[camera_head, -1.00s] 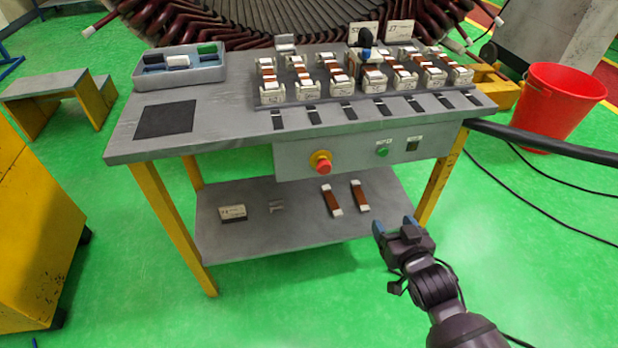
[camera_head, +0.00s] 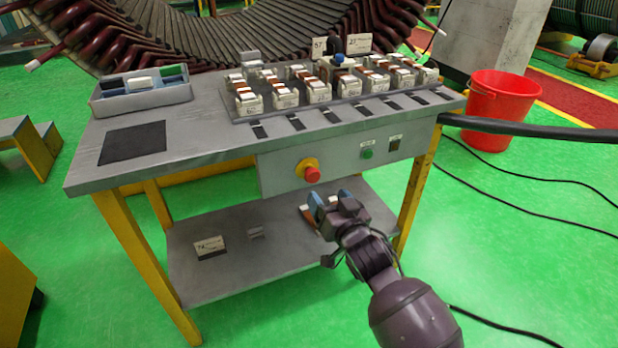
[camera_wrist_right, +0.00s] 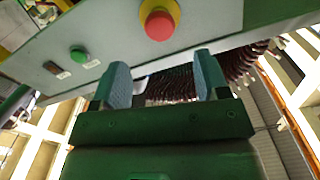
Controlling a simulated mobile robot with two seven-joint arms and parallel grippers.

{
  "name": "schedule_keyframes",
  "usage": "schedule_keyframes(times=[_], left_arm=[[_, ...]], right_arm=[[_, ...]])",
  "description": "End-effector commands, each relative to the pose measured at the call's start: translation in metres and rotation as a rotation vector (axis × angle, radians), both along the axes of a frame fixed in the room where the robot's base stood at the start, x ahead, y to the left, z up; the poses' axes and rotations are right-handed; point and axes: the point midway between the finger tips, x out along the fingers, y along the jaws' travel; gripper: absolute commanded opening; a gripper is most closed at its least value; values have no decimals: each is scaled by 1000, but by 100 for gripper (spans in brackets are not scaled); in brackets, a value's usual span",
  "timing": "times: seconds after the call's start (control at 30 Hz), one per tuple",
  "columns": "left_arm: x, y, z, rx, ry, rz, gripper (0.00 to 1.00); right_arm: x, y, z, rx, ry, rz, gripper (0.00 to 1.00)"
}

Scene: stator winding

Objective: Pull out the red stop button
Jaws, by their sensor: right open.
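The red stop button (camera_head: 312,174) sits on a yellow ring on the front panel (camera_head: 285,172) under the tabletop. It also shows in the right wrist view (camera_wrist_right: 159,25), beyond the fingertips and near the top of the picture. My right gripper (camera_head: 331,196) is open and empty, below and slightly right of the button in the head view, apart from it. Its two blue fingers (camera_wrist_right: 160,75) are spread apart in the right wrist view. My left gripper is not in view.
A green button (camera_head: 367,153) and a dark switch (camera_head: 394,143) sit on the same panel. The table (camera_head: 190,140) holds a tray (camera_head: 140,101) and several coil blocks. A thick black hose (camera_head: 530,130) runs right. A red bucket (camera_head: 497,110) stands beyond it.

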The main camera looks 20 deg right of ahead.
Motion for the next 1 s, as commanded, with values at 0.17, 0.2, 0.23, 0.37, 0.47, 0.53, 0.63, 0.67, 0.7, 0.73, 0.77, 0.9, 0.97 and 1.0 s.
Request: schedule_keyframes(times=[0.17, 0.2, 0.23, 0.37, 0.47, 0.53, 0.63, 0.67, 0.7, 0.73, 0.77, 0.9, 0.97, 1.0], left_arm=[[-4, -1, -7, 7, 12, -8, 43], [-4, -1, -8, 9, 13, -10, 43], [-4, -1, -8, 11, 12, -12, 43], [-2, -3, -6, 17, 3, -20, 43], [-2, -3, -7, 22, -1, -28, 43], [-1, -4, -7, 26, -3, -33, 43], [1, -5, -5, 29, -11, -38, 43], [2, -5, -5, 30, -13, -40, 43], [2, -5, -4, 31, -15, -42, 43], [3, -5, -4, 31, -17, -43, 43], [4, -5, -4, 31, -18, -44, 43], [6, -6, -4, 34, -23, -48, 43], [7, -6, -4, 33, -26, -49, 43], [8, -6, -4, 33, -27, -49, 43]], right_arm=[[24, 1, -4, 0, 4, 1, 68], [30, 1, -5, -1, 5, 1, 68], [34, 1, -4, -1, 4, 1, 68], [52, 2, -5, 0, 6, 0, 68], [66, 2, -5, -1, 6, 0, 68], [74, 3, -4, -1, 5, 1, 68], [84, 3, -4, 0, 5, 1, 68], [86, 3, -4, 0, 4, 1, 68], [89, 3, -3, 0, 4, 1, 68], [91, 3, -3, 0, 4, 0, 68], [92, 3, -3, -1, 3, 1, 68], [96, 3, -2, -1, 3, 0, 68], [96, 3, -1, -1, 2, -1, 68], [97, 3, -1, 0, 2, -1, 68]])
